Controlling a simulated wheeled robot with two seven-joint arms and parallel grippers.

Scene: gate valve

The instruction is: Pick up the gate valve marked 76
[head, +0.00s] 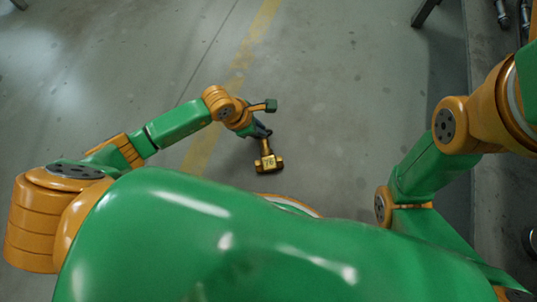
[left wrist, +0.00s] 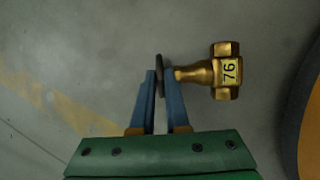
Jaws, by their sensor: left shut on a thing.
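The brass gate valve (head: 268,164) with a yellow label reading 76 is just beyond my left gripper in the head view. In the left wrist view the valve (left wrist: 226,72) points to the right, its label facing the camera. My left gripper (head: 262,130) is shut on the valve's dark handwheel. The handwheel (left wrist: 159,73) shows edge-on between the blue fingers (left wrist: 162,85) in the left wrist view. Whether the valve touches the floor is hard to tell. My right arm shows at the right of the head view, but its gripper does not.
The grey concrete floor (head: 330,90) around the valve is clear. A worn yellow line (head: 255,35) crosses it. A dark post or leg (head: 425,12) stands at the upper right, and metal parts (head: 503,15) lie along the right edge.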

